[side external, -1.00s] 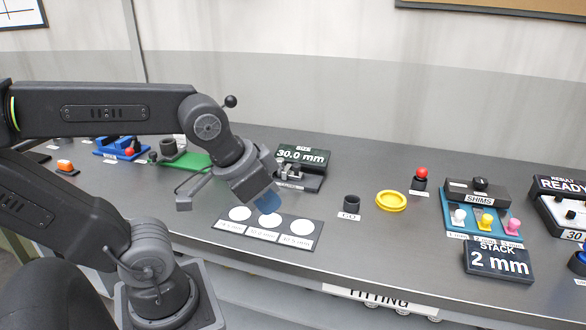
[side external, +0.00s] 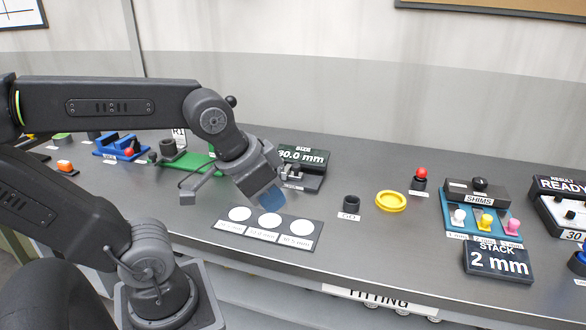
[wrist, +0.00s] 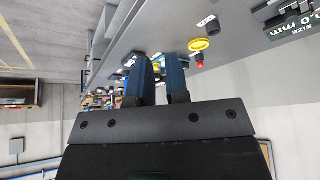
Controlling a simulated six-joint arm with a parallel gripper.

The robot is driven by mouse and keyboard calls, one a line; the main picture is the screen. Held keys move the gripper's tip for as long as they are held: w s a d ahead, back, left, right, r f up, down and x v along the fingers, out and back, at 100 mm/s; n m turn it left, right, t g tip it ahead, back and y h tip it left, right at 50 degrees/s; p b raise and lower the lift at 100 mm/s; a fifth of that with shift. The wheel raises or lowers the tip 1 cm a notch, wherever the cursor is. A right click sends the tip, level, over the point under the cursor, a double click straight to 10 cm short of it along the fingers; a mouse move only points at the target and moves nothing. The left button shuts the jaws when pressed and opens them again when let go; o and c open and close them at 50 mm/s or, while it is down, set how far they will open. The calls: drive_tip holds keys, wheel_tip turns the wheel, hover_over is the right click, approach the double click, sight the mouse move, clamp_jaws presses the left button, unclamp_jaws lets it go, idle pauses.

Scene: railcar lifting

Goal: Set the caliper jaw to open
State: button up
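The caliper (side external: 292,173) sits on the bench behind my gripper, with a dark size display (side external: 304,155) above it. The display reads 30.0 mm, its first digit partly covered by my arm. The jaw setting is too small to read. My gripper (side external: 270,198) hangs in front of and left of the caliper, above the card with white discs, touching neither as far as I can tell. In the wrist view my gripper's two blue fingers (wrist: 160,78) stand apart with nothing between them. Part of the size display (wrist: 291,24) shows there at the top right.
A card with white discs (side external: 249,231) lies at the bench's front. To the right are a black GO ring (side external: 351,203), a yellow ring (side external: 391,201), a red-topped knob (side external: 421,177) and a shims rack (side external: 456,219). A green fixture (side external: 187,161) stands at the left.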

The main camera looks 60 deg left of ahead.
drive_tip(key=o, duration=0.5)
drive_tip(key=shift+g+y, duration=0.4)
drive_tip(key=shift+g, duration=0.3)
drive_tip(key=w+a+r, duration=0.1)
drive_tip(key=w, duration=0.1)
drive_tip(key=w+a+r, duration=0.1)
drive_tip(key=w+a, duration=0.1)
drive_tip(key=w, duration=0.1)
drive_tip(key=w+a+r, duration=0.1)
drive_tip(key=w+r, duration=0.1)
drive_tip(key=w, duration=0.1)
drive_tip(key=shift+a, duration=0.35)
drive_tip(key=shift+c, duration=0.2)
drive_tip(key=shift+o, duration=1.4)
drive_tip(key=w+a+g, duration=0.1)
drive_tip(key=w+a, duration=0.7)
drive_tip(key=shift+w+a+r+m+g, duration=0.2)
drive_tip(key=shift+a+r+m+g, duration=0.1)
drive_tip(key=shift+r+m, duration=0.15)
drive_tip(key=g, duration=0.3)
hover_over(296, 165)
wheel_tip(296, 165, down, 9)
drive_tip(key=shift+m+h, duration=0.4)
drive_tip(key=shift+m, duration=0.05)
wheel_tip(296, 165, down, 14)
drive_tip(key=shift+w+a+r, duration=0.1)
drive_tip(key=shift+r, duration=0.15)
clamp_jaws()
